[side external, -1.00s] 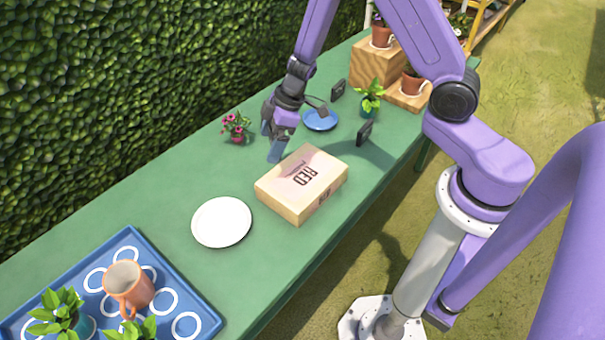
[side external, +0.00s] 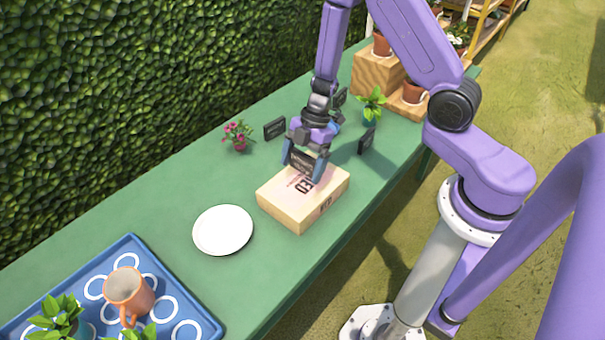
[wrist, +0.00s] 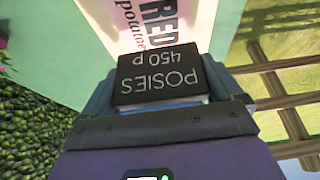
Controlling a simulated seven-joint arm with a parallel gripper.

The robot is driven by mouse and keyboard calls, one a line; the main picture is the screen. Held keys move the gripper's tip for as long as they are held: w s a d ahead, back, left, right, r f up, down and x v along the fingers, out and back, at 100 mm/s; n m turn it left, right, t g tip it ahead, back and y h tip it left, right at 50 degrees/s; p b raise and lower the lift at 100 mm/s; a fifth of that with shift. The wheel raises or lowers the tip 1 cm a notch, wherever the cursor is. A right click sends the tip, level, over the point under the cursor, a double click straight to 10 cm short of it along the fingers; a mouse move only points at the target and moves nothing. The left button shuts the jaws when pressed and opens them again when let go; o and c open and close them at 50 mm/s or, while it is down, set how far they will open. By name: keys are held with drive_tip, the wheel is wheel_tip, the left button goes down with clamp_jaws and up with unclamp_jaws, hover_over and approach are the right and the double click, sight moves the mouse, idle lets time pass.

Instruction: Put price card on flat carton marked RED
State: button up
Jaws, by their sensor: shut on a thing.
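My gripper (side external: 304,168) is shut on a small black price card (side external: 303,160), over the far part of the flat carton's top. In the wrist view the card (wrist: 160,80) reads "POSIES 450 P" and appears upside down. The tan flat carton (side external: 290,205) lies on the green table with RED printed on its top, partly hidden by my gripper. Its pinkish label (wrist: 165,25) shows beyond the card in the wrist view. I cannot tell whether the card touches the carton.
Other black cards stand beyond the carton, one left (side external: 274,128) and one right (side external: 367,140). A pink-flowered plant (side external: 238,135) and a green plant (side external: 371,102) stand nearby. A white plate (side external: 223,230) and a blue tray (side external: 190,300) lie nearer, left.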

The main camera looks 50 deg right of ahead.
sight(303, 173)
drive_tip(key=shift+f, duration=1.9)
drive_tip(key=shift+f, duration=0.2)
drive_tip(key=o, duration=0.7)
drive_tip(key=shift+r, duration=0.15)
